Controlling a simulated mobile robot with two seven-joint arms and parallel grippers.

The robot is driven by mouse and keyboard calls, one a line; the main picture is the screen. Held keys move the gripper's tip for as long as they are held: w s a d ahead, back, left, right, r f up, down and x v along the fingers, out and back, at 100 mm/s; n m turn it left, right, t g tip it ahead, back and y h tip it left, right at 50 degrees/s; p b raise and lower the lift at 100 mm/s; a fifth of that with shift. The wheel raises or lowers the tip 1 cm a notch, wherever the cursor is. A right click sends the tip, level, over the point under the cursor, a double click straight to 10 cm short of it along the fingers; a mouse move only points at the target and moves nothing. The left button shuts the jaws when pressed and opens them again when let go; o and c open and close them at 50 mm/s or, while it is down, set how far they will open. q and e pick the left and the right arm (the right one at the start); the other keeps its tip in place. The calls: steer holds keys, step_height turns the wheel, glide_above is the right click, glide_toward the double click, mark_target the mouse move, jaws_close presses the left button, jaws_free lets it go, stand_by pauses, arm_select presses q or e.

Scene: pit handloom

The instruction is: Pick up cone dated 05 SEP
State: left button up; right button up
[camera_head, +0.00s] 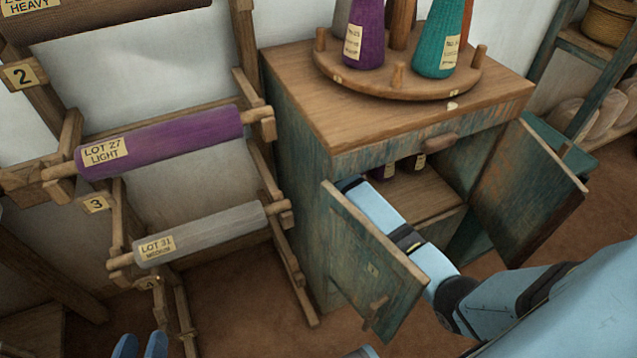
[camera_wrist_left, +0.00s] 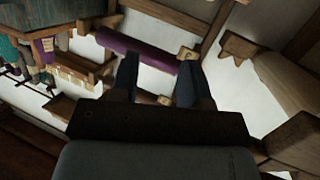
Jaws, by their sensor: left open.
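A purple cone (camera_head: 370,30) and a teal cone (camera_head: 442,38) stand on a round wooden stand (camera_head: 340,82) on top of the cabinet in the head view. Inside the open cabinet, a dark cone (camera_head: 383,171) and another cone (camera_head: 417,162) show only in part. Their labels are too small to read, so I cannot tell which is dated 05 SEP. My left gripper (camera_head: 139,344) is low at the front left, away from the cones. In the left wrist view it (camera_wrist_left: 157,82) is open and empty. My right arm reaches into the cabinet; its gripper is hidden.
The cabinet's left door (camera_head: 365,262) and right door (camera_head: 528,190) stand open around my right arm. A rack with a purple roll (camera_head: 185,137) and a grey roll (camera_head: 215,228) stands at the left. Shelves with a basket (camera_head: 608,22) are at the far right.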

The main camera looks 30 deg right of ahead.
steer(key=c, duration=1)
